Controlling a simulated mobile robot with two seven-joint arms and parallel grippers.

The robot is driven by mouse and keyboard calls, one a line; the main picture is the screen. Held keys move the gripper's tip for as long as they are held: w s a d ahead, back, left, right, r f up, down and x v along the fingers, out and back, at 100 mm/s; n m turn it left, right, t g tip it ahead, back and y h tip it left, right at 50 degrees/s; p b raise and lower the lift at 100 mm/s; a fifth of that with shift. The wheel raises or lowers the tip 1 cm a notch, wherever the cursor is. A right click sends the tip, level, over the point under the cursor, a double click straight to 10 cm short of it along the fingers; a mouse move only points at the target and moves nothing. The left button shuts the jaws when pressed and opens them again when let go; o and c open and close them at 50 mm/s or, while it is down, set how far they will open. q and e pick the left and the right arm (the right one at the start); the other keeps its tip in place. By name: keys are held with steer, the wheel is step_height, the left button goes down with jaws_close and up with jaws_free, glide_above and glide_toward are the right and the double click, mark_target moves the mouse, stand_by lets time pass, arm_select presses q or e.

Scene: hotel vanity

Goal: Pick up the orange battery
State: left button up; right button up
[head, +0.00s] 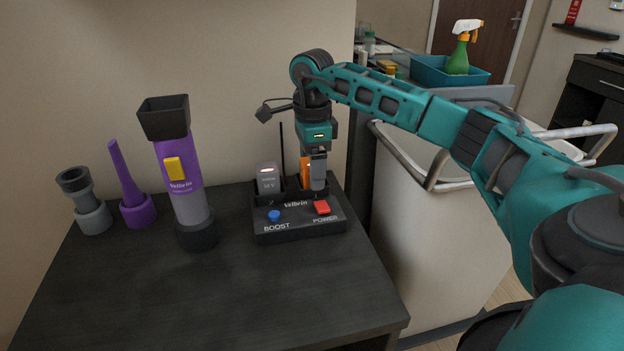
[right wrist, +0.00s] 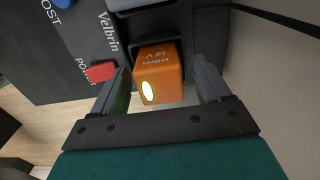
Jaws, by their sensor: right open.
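The orange battery (right wrist: 160,76) stands in a slot of the black Velbrin charger, with a lit oval on its top end. In the head view only a strip of the battery (head: 306,172) shows beside my gripper. My right gripper (head: 314,180) points down over the charger's right slot. In the right wrist view its two fingers (right wrist: 166,88) are open, one on each side of the battery, with gaps visible. The charger (head: 298,226) sits on the dark vanity top. My left gripper is not in view.
A grey battery (head: 268,178) stands in the charger's left slot. A blue BOOST button (head: 274,215) and a red POWER button (head: 321,207) are on its front. A purple Velbrin vacuum (head: 181,180) and two nozzles stand left. The vanity's front is clear. A cart (head: 430,225) stands right.

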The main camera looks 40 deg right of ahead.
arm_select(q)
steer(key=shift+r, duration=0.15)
arm_select(e)
steer(key=shift+c, duration=0.4)
steer(key=c, duration=0.3)
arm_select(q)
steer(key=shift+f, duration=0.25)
arm_select(e)
steer(key=c, duration=0.8)
steer(key=shift+r, duration=0.1)
steer(key=shift+c, duration=0.2)
arm_select(q)
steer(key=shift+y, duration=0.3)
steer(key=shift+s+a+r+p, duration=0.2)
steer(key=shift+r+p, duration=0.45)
steer(key=shift+p, duration=0.3)
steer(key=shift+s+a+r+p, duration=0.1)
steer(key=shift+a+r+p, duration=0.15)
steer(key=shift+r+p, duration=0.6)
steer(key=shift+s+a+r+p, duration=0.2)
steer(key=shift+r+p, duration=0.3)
steer(key=shift+p, duration=0.55)
arm_select(e)
step_height(320, 180, up, 20)
steer(key=shift+a, duration=0.1)
